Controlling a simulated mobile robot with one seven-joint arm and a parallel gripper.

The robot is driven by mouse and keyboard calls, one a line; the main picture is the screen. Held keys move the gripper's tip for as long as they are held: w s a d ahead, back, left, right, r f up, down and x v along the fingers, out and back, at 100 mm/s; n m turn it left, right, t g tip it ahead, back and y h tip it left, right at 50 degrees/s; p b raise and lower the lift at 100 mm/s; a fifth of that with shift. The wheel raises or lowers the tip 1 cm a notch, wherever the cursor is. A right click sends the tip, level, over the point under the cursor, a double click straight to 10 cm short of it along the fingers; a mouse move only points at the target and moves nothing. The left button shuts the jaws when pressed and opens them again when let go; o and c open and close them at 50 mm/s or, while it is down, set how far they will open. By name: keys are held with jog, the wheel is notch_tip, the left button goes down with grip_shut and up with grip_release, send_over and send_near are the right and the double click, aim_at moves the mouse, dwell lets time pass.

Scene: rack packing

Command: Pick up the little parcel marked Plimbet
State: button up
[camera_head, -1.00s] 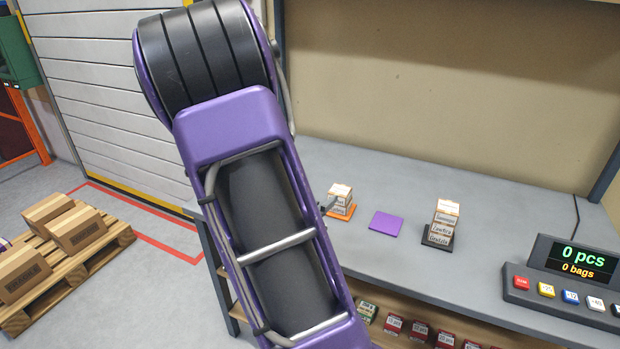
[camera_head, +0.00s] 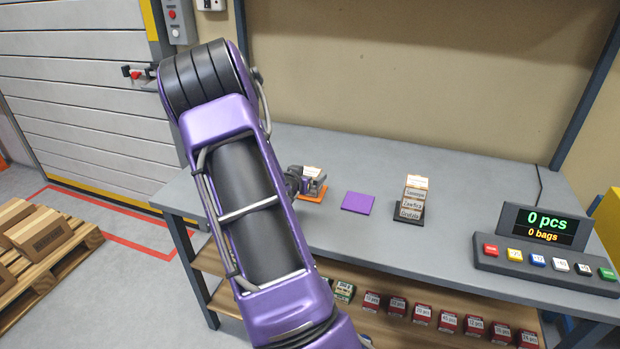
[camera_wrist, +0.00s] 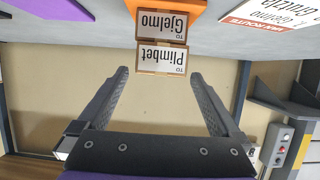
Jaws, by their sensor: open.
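The little parcel marked Plimbet (camera_wrist: 162,60) is a small brown box with a white label. In the wrist view, which is upside down, it sits on a parcel marked Gjelmo (camera_wrist: 163,25). Below both is an orange base (camera_wrist: 160,6), which also shows in the head view (camera_head: 310,196). My gripper (camera_wrist: 159,72) is open, with its fingers to either side of the Plimbet parcel in the picture and a gap at each side. I cannot tell how far the tips reach. In the head view my gripper (camera_head: 297,181) partly hides this stack.
A purple square (camera_head: 358,202) lies right of the orange base. Beyond it stands another stack of labelled parcels (camera_head: 411,200) on a dark base. A counter with coloured buttons (camera_head: 545,243) is at the right. Several red boxes (camera_head: 422,314) line the shelf below.

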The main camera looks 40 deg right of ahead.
aim_at(309, 173)
jog(key=x, duration=0.3)
jog(key=shift+w+d+f, duration=0.1)
jog(key=shift+d+f, duration=0.05)
jog(key=shift+f, duration=0.05)
jog(key=shift+c, duration=0.2)
jog(key=c, duration=1.3)
